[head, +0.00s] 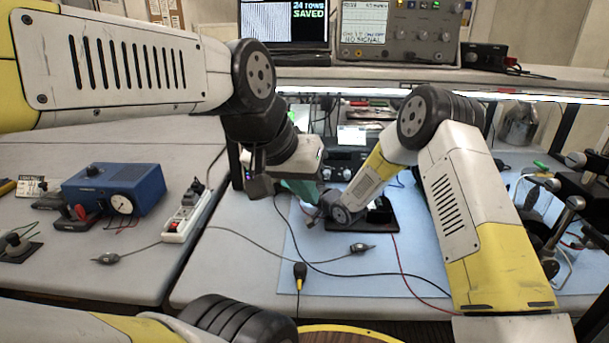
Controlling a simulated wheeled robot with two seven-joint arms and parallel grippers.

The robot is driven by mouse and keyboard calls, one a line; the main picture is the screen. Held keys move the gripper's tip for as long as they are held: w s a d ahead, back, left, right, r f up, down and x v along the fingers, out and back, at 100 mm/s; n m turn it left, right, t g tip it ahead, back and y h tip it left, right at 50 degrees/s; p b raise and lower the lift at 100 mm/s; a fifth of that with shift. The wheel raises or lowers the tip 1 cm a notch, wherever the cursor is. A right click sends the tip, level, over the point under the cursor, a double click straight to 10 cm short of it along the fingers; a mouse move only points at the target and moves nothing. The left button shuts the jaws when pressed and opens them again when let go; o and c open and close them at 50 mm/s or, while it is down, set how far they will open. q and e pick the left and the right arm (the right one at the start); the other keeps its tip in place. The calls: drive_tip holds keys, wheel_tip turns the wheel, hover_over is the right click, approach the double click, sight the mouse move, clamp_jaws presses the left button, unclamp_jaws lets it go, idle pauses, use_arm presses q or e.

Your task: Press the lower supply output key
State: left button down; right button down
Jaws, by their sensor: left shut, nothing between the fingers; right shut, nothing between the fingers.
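Dark bench instruments (348,156) stand under the shelf at the back centre, with a small lit display (352,135) at the top. They look like the supplies, but the arms cover much of them. I cannot make out the lower supply's output key. My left gripper (304,190) hangs beneath its wrist in front of the left part of these instruments, shut and empty. My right gripper (313,217) is low over the blue mat, close to the left one, shut and empty. Its fingertips are small and partly hidden. I cannot tell whether either gripper touches anything.
A blue box (115,188) with a dial and a white power strip (187,212) lie on the left bench. Cables cross the blue mat (350,282). A laptop (284,24) and an oscilloscope (393,30) are on the shelf. Black stands (583,190) crowd the right side.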

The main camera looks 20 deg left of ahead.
drive_tip(key=shift+w, duration=0.15)
drive_tip(key=shift+w+a, duration=0.1)
drive_tip(key=shift+w, duration=0.15)
drive_tip(key=shift+w+a, duration=0.1)
drive_tip(key=shift+w, duration=0.25)
idle(0.8)
drive_tip(key=shift+s+d, duration=0.2)
drive_tip(key=shift+s, duration=0.55)
drive_tip(key=shift+s, duration=0.1)
drive_tip(key=shift+s+d, duration=0.2)
drive_tip(key=shift+s, duration=0.6)
drive_tip(key=shift+s+d, duration=0.25)
drive_tip(key=shift+s, duration=0.5)
drive_tip(key=shift+s+d, duration=0.2)
drive_tip(key=shift+s, duration=0.6)
